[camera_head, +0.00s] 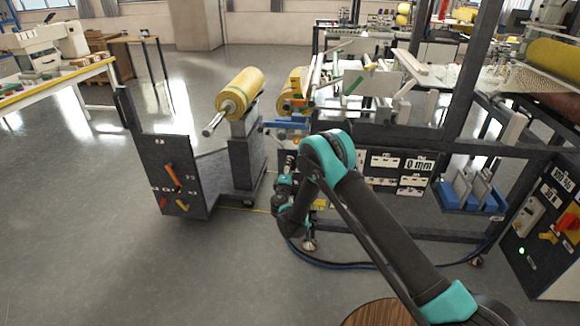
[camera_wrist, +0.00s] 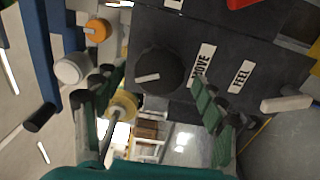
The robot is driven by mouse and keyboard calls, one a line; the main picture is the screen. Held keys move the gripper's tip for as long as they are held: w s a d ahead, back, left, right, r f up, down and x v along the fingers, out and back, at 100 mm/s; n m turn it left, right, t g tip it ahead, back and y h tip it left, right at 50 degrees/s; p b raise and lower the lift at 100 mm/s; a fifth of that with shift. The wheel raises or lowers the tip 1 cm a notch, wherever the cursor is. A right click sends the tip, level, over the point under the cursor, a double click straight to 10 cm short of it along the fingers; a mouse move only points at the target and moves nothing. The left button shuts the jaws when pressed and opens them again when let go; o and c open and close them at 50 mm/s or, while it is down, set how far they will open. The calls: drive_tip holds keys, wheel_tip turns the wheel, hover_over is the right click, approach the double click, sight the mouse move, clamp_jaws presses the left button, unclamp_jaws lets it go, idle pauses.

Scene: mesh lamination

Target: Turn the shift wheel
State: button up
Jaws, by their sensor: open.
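A round black knob (camera_wrist: 158,72) with a white bar mark sits on a dark panel in the wrist view, beside white labels that appear to read "MOVE" and "FEEL". No label confirms that it is the shift wheel. My gripper (camera_wrist: 154,92) is open, its green-padded fingers spread left and right of the knob, with nothing held. The knob shows between the fingers, and I cannot tell if they touch it. In the head view my gripper (camera_head: 285,186) is by the near side of the machine, and my own arm hides part of the panel there.
An orange knob (camera_wrist: 98,31) and a white knob (camera_wrist: 72,68) lie left of the black knob. A grey stick-like handle (camera_wrist: 286,103) is at right. In the head view, a yellow roll (camera_head: 240,93) sits on a stand, and a dark control panel (camera_head: 173,177) is left. Open floor lies left.

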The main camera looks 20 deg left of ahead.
drive_tip(key=shift+v, duration=2.25)
